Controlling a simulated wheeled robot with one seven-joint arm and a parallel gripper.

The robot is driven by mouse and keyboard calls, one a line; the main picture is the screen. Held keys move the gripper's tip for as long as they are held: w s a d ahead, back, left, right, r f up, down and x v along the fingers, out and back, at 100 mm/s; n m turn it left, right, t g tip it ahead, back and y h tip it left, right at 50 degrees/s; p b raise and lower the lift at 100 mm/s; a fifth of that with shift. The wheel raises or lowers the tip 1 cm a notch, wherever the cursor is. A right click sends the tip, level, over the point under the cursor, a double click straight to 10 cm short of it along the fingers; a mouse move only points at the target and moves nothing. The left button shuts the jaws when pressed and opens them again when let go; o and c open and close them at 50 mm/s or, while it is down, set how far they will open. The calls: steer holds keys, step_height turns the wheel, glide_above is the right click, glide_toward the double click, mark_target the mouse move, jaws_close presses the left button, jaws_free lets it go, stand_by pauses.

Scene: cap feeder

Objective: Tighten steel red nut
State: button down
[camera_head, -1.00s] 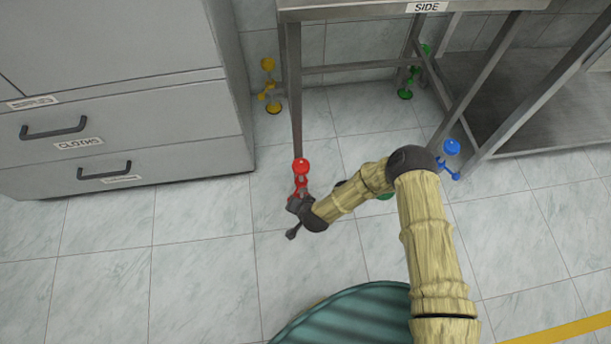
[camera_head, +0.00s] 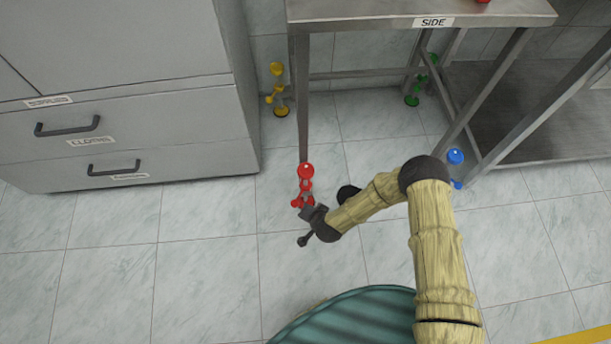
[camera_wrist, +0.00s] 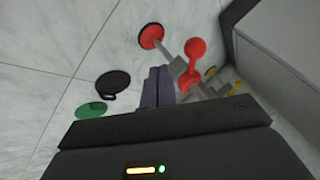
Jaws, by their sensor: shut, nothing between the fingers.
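The red fitting (camera_head: 306,171) is at the foot of the near left leg of the metal table, with a red ball on top and smaller red parts below. In the wrist view its red ball-ended handle (camera_wrist: 196,58) and red foot disc (camera_wrist: 151,36) show. I cannot tell which red part is the nut. My gripper (camera_head: 305,214) is low by the red fitting, partly covering its lower part in the head view. In the wrist view the dark fingers (camera_wrist: 158,86) are together and empty, just left of the red handle's lower end. Contact cannot be told.
The steel table marked SIDE (camera_head: 433,22) stands over the fittings. Yellow (camera_head: 277,88), green (camera_head: 412,99) and blue (camera_head: 455,157) fittings are at other legs. Grey drawers (camera_head: 120,130) stand left. A black disc (camera_wrist: 112,84) and green disc (camera_wrist: 91,111) lie near the fingers.

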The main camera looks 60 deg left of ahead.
steer(key=w+p+v, duration=0.1)
steer(key=p+v, duration=0.2)
steer(key=v, duration=0.7)
steer(key=shift+s+p, duration=0.35)
steer(key=shift+d, duration=0.1)
